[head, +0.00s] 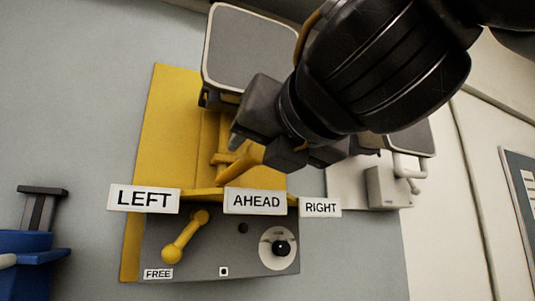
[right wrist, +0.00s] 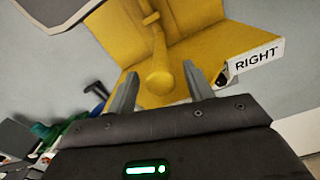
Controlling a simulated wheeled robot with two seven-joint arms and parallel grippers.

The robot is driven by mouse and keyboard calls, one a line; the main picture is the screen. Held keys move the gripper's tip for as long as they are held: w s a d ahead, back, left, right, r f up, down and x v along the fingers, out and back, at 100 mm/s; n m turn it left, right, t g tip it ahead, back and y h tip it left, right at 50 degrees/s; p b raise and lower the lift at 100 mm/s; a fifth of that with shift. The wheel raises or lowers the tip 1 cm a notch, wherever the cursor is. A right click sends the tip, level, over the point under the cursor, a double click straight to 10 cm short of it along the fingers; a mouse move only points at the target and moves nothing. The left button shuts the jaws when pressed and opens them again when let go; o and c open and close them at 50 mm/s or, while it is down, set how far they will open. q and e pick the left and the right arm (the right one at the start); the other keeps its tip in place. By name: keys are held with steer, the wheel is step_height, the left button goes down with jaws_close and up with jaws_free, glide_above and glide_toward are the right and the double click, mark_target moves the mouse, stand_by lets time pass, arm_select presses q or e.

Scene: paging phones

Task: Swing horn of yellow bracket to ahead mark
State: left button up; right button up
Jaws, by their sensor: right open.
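The yellow bracket (head: 170,110) is on the grey wall, with a grey squarish horn (head: 250,48) above it, partly hidden by my right arm. A yellow handle (head: 238,168) sticks out below the horn, above the AHEAD sign (head: 255,201). The LEFT sign (head: 145,198) and RIGHT sign (head: 320,207) flank it. My right gripper (head: 258,150) is open at the handle. In the right wrist view the handle's round end (right wrist: 160,82) shows between the two open fingers, with gaps on both sides. My left gripper is not in view.
Below the signs is a grey panel with a yellow lever (head: 185,236) near the FREE label (head: 158,273) and a round dial (head: 280,247). A white bracket (head: 372,185) stands at right, a blue one (head: 28,250) at lower left.

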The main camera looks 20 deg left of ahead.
steer(key=b+v, duration=0.4)
steer(key=v, duration=0.6)
steer(key=shift+d, duration=0.1)
